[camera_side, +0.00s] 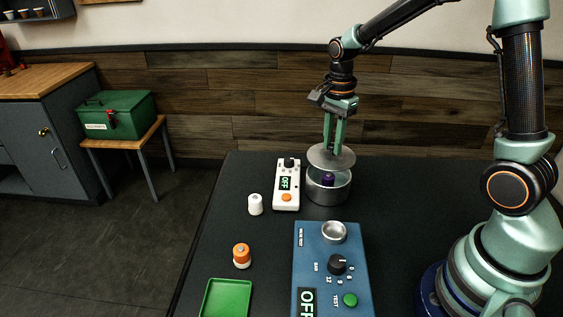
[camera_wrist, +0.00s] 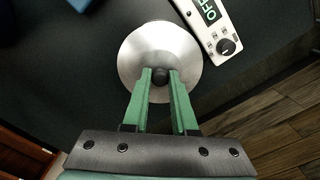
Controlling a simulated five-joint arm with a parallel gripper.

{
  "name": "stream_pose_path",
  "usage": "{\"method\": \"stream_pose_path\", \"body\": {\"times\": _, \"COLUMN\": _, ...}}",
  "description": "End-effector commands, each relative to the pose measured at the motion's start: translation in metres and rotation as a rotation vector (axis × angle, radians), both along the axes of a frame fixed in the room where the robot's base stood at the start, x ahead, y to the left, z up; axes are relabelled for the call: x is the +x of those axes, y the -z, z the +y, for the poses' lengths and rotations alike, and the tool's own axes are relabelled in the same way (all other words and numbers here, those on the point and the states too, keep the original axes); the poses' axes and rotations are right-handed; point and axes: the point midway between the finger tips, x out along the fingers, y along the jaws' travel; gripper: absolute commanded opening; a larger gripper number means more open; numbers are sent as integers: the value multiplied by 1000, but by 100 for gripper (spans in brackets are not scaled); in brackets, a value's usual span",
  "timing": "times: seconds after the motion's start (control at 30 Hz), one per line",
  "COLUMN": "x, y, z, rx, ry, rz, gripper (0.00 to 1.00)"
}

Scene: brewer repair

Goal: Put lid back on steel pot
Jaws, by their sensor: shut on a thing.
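The steel lid (camera_side: 331,157) is a round silver disc, held by my gripper (camera_side: 335,143) just above the steel pot (camera_side: 329,190). In the side view the lid looks slightly tilted, with a gap between it and the pot rim. A dark purple piece (camera_side: 327,179) shows in the pot through that gap. In the wrist view my gripper (camera_wrist: 160,76) is shut on the lid's dark knob, and the lid (camera_wrist: 140,55) hides the pot below.
A white meter (camera_side: 286,184) reading OFF stands close left of the pot. A white cylinder (camera_side: 255,204), an orange-and-white cylinder (camera_side: 242,255), a green tray (camera_side: 227,298) and a blue test box (camera_side: 331,265) with a metal cup lie nearer on the black table.

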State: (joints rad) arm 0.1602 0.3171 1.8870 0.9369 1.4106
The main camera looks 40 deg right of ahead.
Motion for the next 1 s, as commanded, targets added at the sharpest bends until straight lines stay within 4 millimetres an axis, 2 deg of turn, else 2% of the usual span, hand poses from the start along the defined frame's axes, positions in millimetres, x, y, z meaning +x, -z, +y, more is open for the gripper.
{"method": "stream_pose_path", "body": {"times": 0.2, "x": 0, "y": 20, "z": 0, "rx": 0, "ry": 0, "rz": 3, "gripper": 0}}
{"method": "stream_pose_path", "body": {"times": 0.43, "x": 0, "y": 35, "z": 0, "rx": 0, "ry": 0, "rz": 1, "gripper": 0}}
{"method": "stream_pose_path", "body": {"times": 1.0, "x": 0, "y": 41, "z": 0, "rx": 0, "ry": 0, "rz": 0, "gripper": 0}}
